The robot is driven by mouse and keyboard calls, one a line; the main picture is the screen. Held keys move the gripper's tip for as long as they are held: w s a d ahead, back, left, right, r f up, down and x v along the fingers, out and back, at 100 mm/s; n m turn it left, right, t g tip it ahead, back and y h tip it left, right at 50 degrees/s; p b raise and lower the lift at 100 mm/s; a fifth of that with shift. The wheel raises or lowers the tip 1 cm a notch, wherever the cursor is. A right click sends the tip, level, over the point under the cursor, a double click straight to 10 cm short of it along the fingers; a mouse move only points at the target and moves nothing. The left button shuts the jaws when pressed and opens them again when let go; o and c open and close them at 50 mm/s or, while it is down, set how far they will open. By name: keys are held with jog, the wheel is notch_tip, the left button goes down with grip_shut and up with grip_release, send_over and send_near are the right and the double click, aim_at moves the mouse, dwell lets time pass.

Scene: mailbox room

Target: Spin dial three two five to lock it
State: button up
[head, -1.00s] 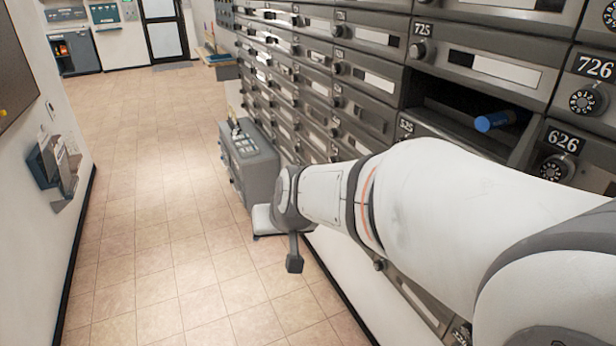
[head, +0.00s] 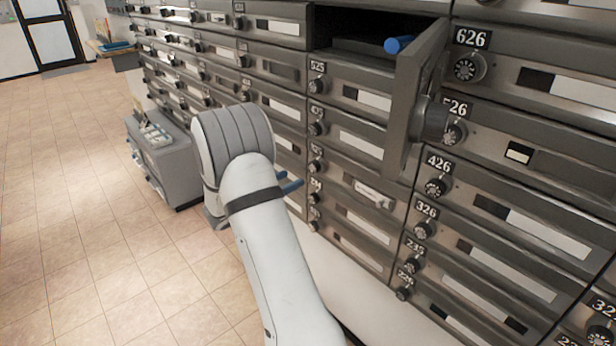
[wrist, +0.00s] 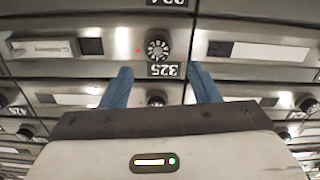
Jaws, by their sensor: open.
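In the wrist view, which is upside down, a black dial with white marks (wrist: 157,47) sits on a grey metal mailbox door next to a label reading 325 (wrist: 163,70). That door looks flush with its neighbours. My gripper (wrist: 160,70) has two blue fingers standing apart, with nothing between them. The dial shows just past the fingertips, roughly centred on the gap. In the head view my gripper's blue fingers (head: 291,184) point right at a column of dials on the mailbox wall; which one is 325 is too small to read there.
An open mailbox door (head: 413,95) sticks out on the upper right, with a blue cylinder (head: 399,44) in its compartment. A grey cabinet (head: 160,160) stands on the floor by the wall. The tiled floor (head: 70,200) on the left is clear.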

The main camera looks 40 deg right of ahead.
aim_at(312, 169)
jog(key=d, duration=0.7)
jog(key=shift+w+d+b, duration=0.2)
jog(key=shift+d+b, duration=0.1)
jog(key=shift+d, duration=0.05)
jog(key=shift+c, duration=0.4)
jog(key=c, duration=0.9)
jog(key=shift+d, duration=0.1)
